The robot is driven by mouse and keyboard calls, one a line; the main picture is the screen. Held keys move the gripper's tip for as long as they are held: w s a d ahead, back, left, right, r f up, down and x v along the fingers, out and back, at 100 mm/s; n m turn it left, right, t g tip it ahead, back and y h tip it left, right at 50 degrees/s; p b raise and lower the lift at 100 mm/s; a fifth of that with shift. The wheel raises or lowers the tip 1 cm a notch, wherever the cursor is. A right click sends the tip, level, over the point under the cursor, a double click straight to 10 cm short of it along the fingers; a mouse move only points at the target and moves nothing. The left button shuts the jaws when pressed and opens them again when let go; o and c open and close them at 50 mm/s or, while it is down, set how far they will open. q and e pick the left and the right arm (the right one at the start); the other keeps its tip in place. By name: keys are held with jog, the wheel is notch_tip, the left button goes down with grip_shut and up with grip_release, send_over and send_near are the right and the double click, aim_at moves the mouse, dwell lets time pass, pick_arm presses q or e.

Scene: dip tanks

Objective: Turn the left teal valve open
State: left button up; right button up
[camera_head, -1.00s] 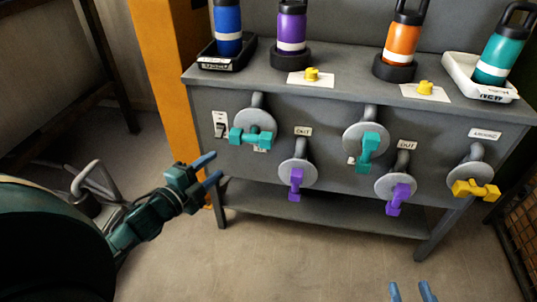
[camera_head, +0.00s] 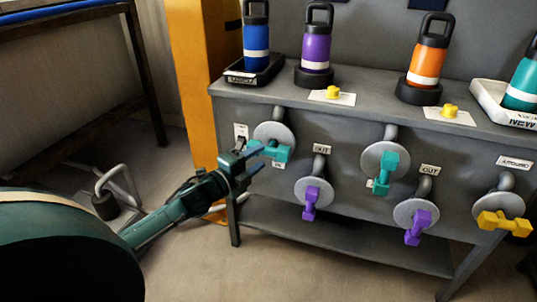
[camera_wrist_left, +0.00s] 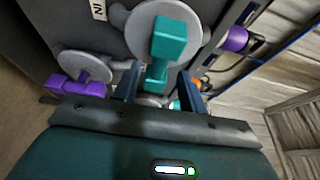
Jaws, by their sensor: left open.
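The left teal valve (camera_head: 278,152) sits on the bench's front panel, its teal bar handle lying roughly crosswise in front of a round grey disc. My left gripper (camera_head: 260,158) is open at its left side, its fingers partly covering the handle's left end. In the left wrist view the teal handle (camera_wrist_left: 168,40) shows ahead of and between the two open fingers (camera_wrist_left: 160,84). I cannot tell whether either finger touches it. My right gripper is out of view.
A second teal valve (camera_head: 386,172), two purple valves (camera_head: 311,200) (camera_head: 418,228) and a yellow valve (camera_head: 504,223) share the panel. A small switch (camera_head: 240,136) is just left of the left teal valve. Bottles stand on the bench top (camera_head: 380,98). An orange post (camera_head: 192,70) rises at left.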

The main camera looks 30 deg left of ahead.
aim_at(265, 153)
pick_arm(q)
jog(key=shift+w+d+b, duration=0.2)
jog(key=shift+w, duration=1.05)
jog(key=shift+w+d+b, duration=0.2)
jog(key=shift+w, duration=1)
grip_shut()
